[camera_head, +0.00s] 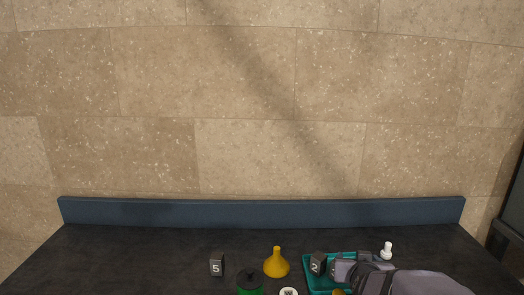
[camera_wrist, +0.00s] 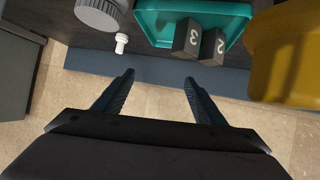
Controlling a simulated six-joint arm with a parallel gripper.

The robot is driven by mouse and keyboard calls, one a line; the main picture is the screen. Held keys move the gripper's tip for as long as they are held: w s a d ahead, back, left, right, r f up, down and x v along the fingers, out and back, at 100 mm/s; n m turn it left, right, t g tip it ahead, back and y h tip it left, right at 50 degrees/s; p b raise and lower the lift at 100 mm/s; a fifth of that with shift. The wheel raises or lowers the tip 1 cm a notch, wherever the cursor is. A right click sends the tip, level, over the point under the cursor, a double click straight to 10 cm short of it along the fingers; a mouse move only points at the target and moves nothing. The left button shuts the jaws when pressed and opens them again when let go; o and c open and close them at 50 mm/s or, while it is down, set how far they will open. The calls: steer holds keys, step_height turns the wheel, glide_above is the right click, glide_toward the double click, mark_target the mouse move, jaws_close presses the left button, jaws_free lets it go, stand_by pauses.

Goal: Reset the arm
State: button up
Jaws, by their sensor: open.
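In the head view my gripper (camera_head: 350,268) reaches in from the lower right, over the teal tray, its fingers hard to make out. In the wrist view both dark fingers of my gripper (camera_wrist: 159,76) are spread apart with nothing between them. Beyond the fingertips show the table's back edge, the blue back strip (camera_wrist: 155,68) and beige floor or wall.
The teal tray (camera_wrist: 160,30) holds dark blocks marked 3 (camera_wrist: 186,38) and 2 (camera_wrist: 213,46). A yellow object (camera_wrist: 290,50), grey ribbed cylinder (camera_wrist: 100,12) and white bottle (camera_head: 386,251) stand around it. A 5 block (camera_head: 216,265) and yellow funnel (camera_head: 276,264) stand left.

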steer(key=s+a+r+n+g+y+p, duration=0.2)
steer(key=s+a+n+g+y+p, duration=0.35)
steer(key=a, duration=0.85)
steer(key=s+a+f+g, duration=0.1)
steer(key=s+f, duration=0.1)
steer(key=s, duration=0.3)
steer(key=s+a+f+g+b, duration=0.1)
steer(key=s+f, duration=0.1)
steer(key=s, duration=0.3)
steer(key=s+a+f+g+b, duration=0.1)
steer(key=s+f, duration=0.2)
steer(key=s, duration=0.2)
steer(key=shift+s+a+g, duration=0.2)
steer(key=shift+s+g, duration=0.1)
steer(key=shift+g, duration=0.05)
steer(key=s+d+f+m+g+h, duration=0.2)
steer(key=s+d, duration=0.4)
steer(key=s, duration=0.3)
step_height(320, 180, down, 2)
steer(key=shift+d+f+m+g+b, duration=0.2)
steer(key=shift+f+m+g+b, duration=0.1)
steer(key=shift+m, duration=0.25)
